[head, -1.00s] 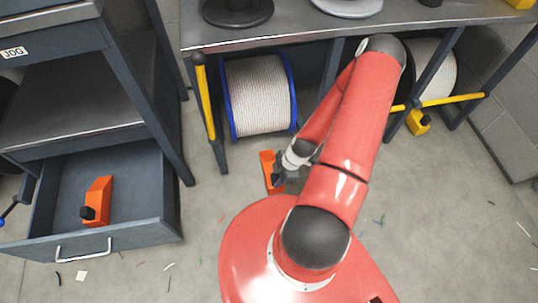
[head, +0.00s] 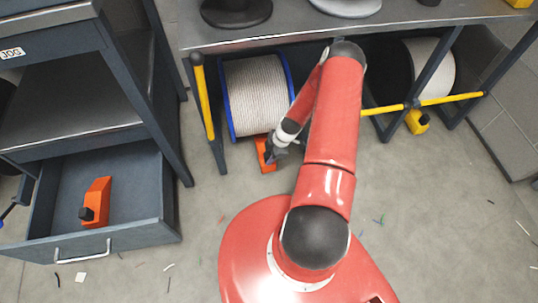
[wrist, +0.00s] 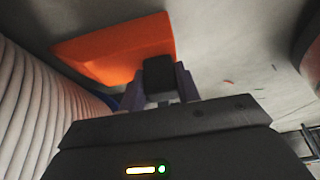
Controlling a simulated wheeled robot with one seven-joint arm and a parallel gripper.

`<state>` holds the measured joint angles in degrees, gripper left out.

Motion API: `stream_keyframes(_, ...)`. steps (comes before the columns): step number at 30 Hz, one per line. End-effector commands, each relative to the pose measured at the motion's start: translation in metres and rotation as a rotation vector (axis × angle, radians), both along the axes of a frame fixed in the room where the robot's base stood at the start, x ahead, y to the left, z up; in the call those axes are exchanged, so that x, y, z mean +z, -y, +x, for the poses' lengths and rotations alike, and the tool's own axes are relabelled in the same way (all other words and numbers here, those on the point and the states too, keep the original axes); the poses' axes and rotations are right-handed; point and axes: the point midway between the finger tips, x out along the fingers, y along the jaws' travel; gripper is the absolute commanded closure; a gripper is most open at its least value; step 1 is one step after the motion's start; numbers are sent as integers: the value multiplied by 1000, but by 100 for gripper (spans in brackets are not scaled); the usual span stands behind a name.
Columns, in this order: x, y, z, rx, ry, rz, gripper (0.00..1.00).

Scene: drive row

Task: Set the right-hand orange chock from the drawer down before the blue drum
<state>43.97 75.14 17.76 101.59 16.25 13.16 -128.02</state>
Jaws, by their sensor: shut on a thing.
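An orange chock (head: 263,152) is at the floor just in front of the blue drum (head: 288,72), a white cable reel with blue rims under the bench. My gripper (head: 271,157) is shut on the chock's dark knob. In the wrist view the orange chock (wrist: 125,48) extends beyond my gripper (wrist: 164,82), with the black knob between the fingers and the reel's white windings (wrist: 35,105) at the left. I cannot tell whether the chock touches the floor or the drum. Another orange chock (head: 98,200) lies in the open drawer (head: 145,217) at the left.
The bench (head: 215,41) stands over the reels, with a raised yellow bar (head: 202,95) left of the blue drum. A yellow bar (head: 450,99) crosses before another reel (head: 432,68), where a yellow chock (head: 417,122) sits. The floor between drawer and bench has small scraps.

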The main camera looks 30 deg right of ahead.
Motion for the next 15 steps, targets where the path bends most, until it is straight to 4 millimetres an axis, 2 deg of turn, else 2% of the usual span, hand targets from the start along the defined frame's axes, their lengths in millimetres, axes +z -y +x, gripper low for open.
stream_keyframes(2, 1, 3, 13, 2, 3, -1, 100)
stream_keyframes(6, -11, 2, 10, 1, -1, 1, 100)
stream_keyframes(15, -13, 2, 10, 0, 0, 1, 100)
